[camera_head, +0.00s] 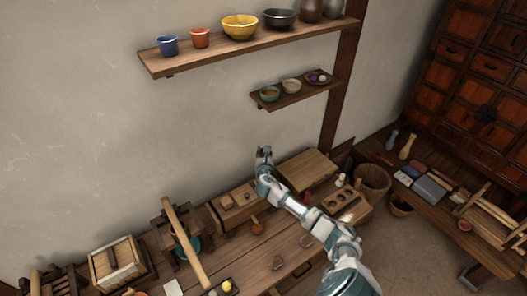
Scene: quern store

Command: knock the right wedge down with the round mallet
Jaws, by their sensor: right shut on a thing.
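My right gripper (264,154) is raised in front of the wall, above the back of the workbench. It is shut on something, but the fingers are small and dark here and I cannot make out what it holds. A low wooden block frame (236,208) stands at the back of the bench, left of my right forearm. Small pale wooden pieces show on its top; I cannot tell for sure which is the right wedge. A small brown round-headed thing (257,226) is in front of the frame; I cannot tell if it is the round mallet. My left gripper is out of view.
A wooden quern stand with a long slanting beam (187,243) is left of the frame. A slatted crate (117,264) stands farther left. A flat board (308,169) lies right of my gripper. A shelf with small bowls (292,92) hangs above. The bench front is partly clear.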

